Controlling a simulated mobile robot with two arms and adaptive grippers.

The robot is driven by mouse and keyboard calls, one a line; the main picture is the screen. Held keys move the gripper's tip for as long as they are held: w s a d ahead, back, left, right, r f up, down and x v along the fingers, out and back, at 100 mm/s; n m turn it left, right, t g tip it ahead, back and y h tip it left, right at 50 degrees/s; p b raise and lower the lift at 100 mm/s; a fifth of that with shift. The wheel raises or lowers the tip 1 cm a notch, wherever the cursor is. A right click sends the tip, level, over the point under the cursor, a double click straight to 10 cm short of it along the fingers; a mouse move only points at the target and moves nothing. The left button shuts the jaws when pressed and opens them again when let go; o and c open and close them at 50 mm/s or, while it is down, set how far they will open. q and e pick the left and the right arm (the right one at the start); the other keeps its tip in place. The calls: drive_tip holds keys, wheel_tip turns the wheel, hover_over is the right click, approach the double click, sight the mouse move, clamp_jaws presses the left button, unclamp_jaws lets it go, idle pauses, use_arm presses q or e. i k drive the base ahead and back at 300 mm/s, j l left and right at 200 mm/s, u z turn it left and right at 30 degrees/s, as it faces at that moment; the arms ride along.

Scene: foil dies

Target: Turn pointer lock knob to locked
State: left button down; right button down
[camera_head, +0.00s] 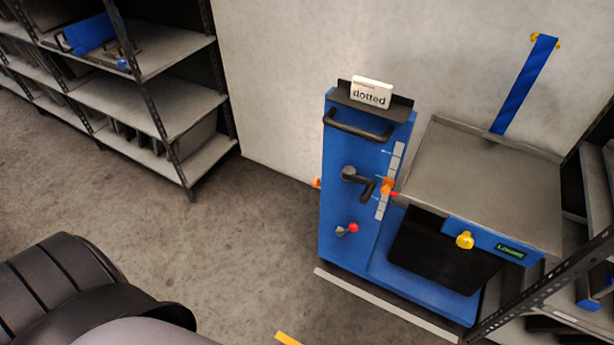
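A blue upright machine (345,200) stands against the wall right of centre. An orange knob (387,186) sits on a pale vertical scale (389,182) on its front, with a small red tip beside it; it looks like the pointer lock knob, but its setting is too small to read. A dark crank handle (359,182) is just left of it. A lever with a red ball (347,229) is lower down. A yellow knob (465,240) is on the blue front of the grey table. Neither of my grippers is in view.
A white card reading "dotted" (371,93) stands on top of the machine. A small green display (509,251) is right of the yellow knob. Metal shelving (170,110) stands at left, more at right.

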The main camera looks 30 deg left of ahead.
sight(316, 182)
drive_tip(key=j+z, duration=0.1)
drive_tip(key=j, duration=0.45)
drive_tip(key=j+z, duration=0.1)
drive_tip(key=j, duration=0.45)
drive_tip(key=k+j, duration=0.15)
drive_tip(key=j, duration=0.4)
drive_tip(key=j+z, duration=0.15)
drive_tip(key=j, duration=0.4)
drive_tip(key=k+j+z, duration=0.1)
drive_tip(key=j, duration=0.4)
